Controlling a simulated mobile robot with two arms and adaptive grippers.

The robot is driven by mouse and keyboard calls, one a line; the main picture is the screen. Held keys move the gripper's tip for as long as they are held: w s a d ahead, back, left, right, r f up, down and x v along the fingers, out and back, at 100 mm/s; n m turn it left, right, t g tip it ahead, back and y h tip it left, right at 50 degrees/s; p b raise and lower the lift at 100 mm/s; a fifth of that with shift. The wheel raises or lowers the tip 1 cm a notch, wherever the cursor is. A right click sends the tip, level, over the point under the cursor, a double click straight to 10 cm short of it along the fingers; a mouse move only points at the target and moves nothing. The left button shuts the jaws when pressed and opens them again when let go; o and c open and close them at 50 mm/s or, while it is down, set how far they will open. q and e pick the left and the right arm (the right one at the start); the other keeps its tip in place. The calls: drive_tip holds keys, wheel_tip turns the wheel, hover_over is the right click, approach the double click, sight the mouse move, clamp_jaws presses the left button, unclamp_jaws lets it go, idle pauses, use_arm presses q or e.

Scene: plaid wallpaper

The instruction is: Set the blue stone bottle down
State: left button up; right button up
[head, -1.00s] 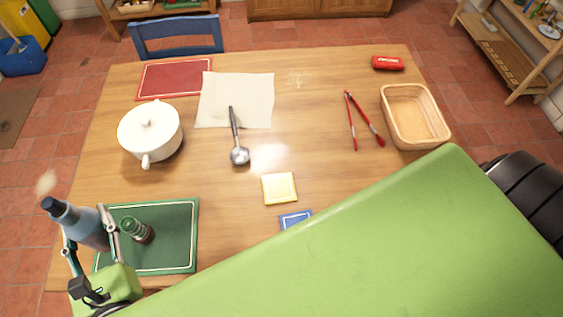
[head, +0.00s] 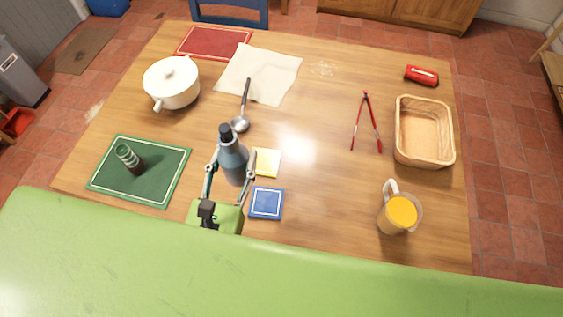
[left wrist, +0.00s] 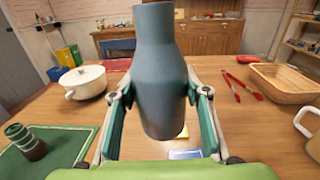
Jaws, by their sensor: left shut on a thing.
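The blue stone bottle (head: 233,163), blue-grey with a dark cap, is roughly upright over the near middle of the wooden table (head: 325,205). My left gripper (head: 232,160) is shut around its body, one finger on each side. In the left wrist view the bottle (left wrist: 160,70) fills the space between the fingers. Its base is beside the yellow coaster (head: 268,162) and the blue coaster (head: 266,203) and partly hides the yellow one. I cannot tell how far the base is above the table. My right gripper is out of view.
A green mat (head: 165,185) holding a dark green-capped jar (head: 130,160) lies left. A ladle (head: 241,122) and white pot (head: 171,84) are behind. Red tongs (head: 367,120), a basket (head: 424,133) and a juice jug (head: 398,213) are right. Bare table lies between the blue coaster and jug.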

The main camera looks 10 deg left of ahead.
sight(239, 167)
use_arm(q)
drive_tip(key=shift+d+f, duration=0.3)
drive_tip(key=shift+f, duration=1.2)
drive_tip(key=w+f+b, duration=0.3)
drive_tip(key=w+f, duration=0.1)
drive_tip(key=w+f+b, duration=0.3)
drive_tip(key=w+f, duration=0.1)
drive_tip(key=w, duration=0.1)
drive_tip(key=w+d+f+b, duration=0.1)
drive_tip(key=w+f+b, duration=0.2)
drive_tip(key=w+f, duration=0.1)
drive_tip(key=shift+w+d+f, duration=0.1)
drive_tip(key=shift+w+f, duration=0.25)
drive_tip(key=shift+f, duration=0.1)
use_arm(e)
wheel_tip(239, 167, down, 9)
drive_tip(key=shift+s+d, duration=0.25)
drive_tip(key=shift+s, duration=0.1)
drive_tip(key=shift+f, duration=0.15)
use_arm(q)
drive_tip(key=shift+f+b, duration=0.2)
drive_tip(key=shift+b, duration=0.25)
drive_tip(key=o, duration=1.4)
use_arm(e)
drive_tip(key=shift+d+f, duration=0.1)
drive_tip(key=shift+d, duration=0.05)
